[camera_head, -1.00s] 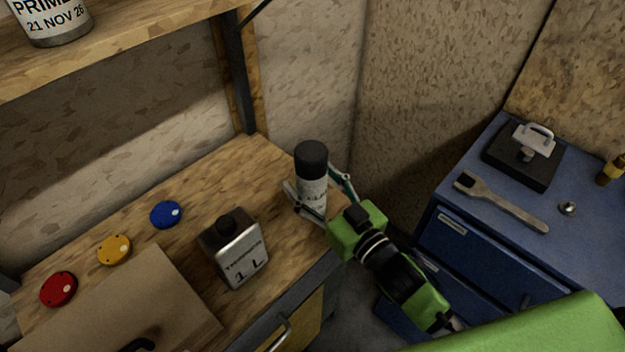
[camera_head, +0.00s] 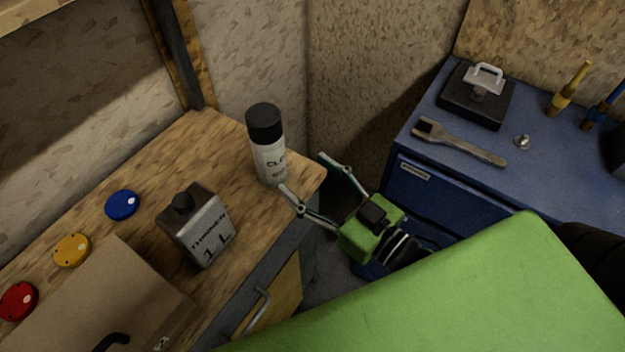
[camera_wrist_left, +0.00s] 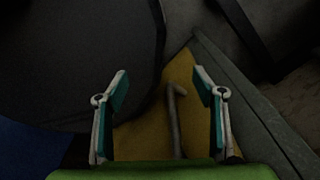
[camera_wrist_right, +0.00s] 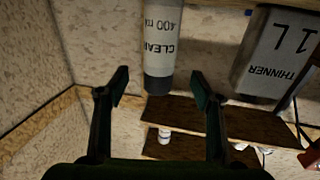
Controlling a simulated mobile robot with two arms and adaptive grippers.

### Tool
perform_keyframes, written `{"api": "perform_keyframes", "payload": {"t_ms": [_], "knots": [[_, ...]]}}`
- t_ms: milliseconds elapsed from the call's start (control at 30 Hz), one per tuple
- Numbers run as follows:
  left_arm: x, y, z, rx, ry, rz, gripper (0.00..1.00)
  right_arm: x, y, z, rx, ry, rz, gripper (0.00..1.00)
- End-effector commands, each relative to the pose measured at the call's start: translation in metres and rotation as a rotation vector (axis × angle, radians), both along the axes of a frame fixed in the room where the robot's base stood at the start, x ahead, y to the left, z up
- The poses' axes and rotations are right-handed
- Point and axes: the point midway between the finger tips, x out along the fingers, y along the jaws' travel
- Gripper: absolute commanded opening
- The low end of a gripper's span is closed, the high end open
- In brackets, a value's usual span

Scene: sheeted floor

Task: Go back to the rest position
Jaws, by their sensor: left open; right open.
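My right gripper (camera_head: 312,184) is open and empty in the head view, just off the right end of the wooden workbench. A spray can with a black cap (camera_head: 267,146) stands upright on the bench near that end, apart from the fingers. In the right wrist view the can (camera_wrist_right: 161,40) shows beyond the open fingers (camera_wrist_right: 163,88). My left gripper (camera_wrist_left: 161,84) is open in the left wrist view, with nothing between its fingers; a grey handle on a yellow front lies beyond it. The left gripper is not in the head view.
A thinner tin (camera_head: 200,228) stands left of the can, with blue (camera_head: 122,204), yellow (camera_head: 72,250) and red (camera_head: 18,300) discs farther left. A blue cabinet (camera_head: 440,195) on the right carries a wrench (camera_head: 460,142) and a black block with a handle (camera_head: 478,98).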

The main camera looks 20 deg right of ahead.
Motion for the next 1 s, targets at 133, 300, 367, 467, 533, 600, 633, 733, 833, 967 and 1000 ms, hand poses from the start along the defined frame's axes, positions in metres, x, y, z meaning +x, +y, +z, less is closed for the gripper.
{"api": "perform_keyframes", "payload": {"t_ms": [133,300,367,467,533,600,633,733,833,967,1000], "knots": [[0.0,0.0,-0.001,0.0,0.0,0.0,0.63,-0.005,-0.002,0.001,-0.001,-0.001,0.0,0.6],[0.0,0.0,-0.001,0.0,0.0,0.0,0.63,-0.005,-0.002,0.001,0.0,-0.002,0.0,0.6],[0.0,0.0,-0.001,0.0,0.0,0.0,0.63,-0.005,-0.002,0.001,-0.001,-0.001,0.0,0.6],[0.0,0.0,-0.001,0.0,0.0,0.0,0.63,-0.005,-0.002,0.001,-0.001,-0.001,0.0,0.6],[0.0,0.0,-0.001,0.0,0.0,0.0,0.63,-0.005,-0.002,0.001,-0.001,-0.001,0.0,0.6],[0.0,-0.001,-0.001,-0.001,0.0,0.0,0.63,-0.005,-0.002,0.001,-0.001,-0.001,0.0,0.6],[0.0,-0.001,-0.001,-0.001,0.0,0.0,0.63,-0.005,-0.002,0.001,-0.001,-0.001,0.0,0.6],[0.0,-0.001,-0.001,-0.001,0.0,0.0,0.63,-0.005,-0.002,0.001,0.0,0.0,-0.001,0.6],[0.0,-0.001,-0.001,-0.001,0.0,0.0,0.63,-0.003,-0.005,-0.004,-0.009,0.018,-0.016,0.6],[0.0,0.0,-0.001,-0.001,0.0,0.001,0.63,0.004,-0.016,-0.022,-0.043,0.1,-0.078,0.6],[0.0,0.0,-0.001,-0.001,0.0,0.001,0.63,0.005,-0.022,-0.032,-0.06,0.14,-0.104,0.6]]}}
